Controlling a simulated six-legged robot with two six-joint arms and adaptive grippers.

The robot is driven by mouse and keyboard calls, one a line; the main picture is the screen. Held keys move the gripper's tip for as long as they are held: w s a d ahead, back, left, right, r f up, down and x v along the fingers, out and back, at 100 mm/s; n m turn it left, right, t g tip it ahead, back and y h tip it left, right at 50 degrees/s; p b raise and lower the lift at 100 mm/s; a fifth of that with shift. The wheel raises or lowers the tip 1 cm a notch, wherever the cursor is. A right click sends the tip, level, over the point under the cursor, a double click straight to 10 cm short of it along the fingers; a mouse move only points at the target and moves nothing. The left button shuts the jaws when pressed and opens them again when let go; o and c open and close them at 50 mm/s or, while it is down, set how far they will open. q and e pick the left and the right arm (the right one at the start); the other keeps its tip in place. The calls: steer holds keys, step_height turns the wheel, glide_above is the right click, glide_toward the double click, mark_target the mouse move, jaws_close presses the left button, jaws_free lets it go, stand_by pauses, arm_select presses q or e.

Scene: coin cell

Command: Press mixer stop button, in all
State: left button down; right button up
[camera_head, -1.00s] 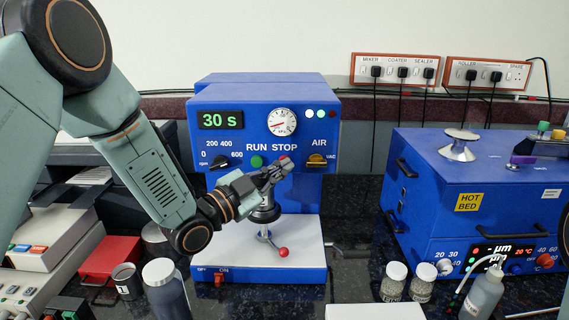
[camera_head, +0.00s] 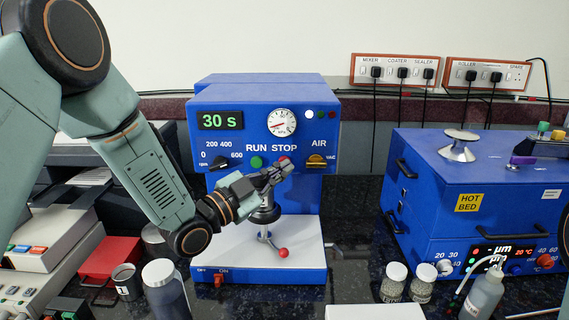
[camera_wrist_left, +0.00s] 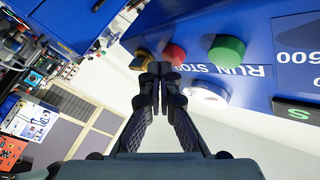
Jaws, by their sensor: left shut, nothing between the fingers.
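The blue mixer (camera_head: 260,97) stands in the middle of the head view, its display reading 30 s. The green RUN button (camera_head: 257,161) is clear. The red STOP button (camera_head: 284,159) shows just above my left fingertips. My left gripper (camera_head: 283,167) is shut and empty, in front of the panel. In the left wrist view the red STOP button (camera_wrist_left: 174,55) lies just beyond the closed fingertips (camera_wrist_left: 160,69), with the green RUN button (camera_wrist_left: 227,53) to its right. I cannot tell whether the tips touch the red button. My right gripper is not seen.
The AIR knob (camera_head: 316,160) is right of the STOP button. A lever with a red ball (camera_head: 283,253) is below my gripper. The blue hot bed unit (camera_head: 460,205) stands to the right. Jars (camera_head: 394,281) and a bottle (camera_head: 484,293) stand in front.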

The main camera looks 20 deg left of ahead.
arm_select(q)
steer(key=shift+s+d, duration=0.1)
steer(key=shift+s, duration=0.35)
steer(key=shift+s+d, duration=0.25)
steer(key=shift+s, duration=0.55)
steer(key=shift+s+d, duration=0.2)
steer(key=shift+s, duration=0.55)
steer(key=shift+s+d, duration=0.25)
steer(key=shift+s, duration=0.55)
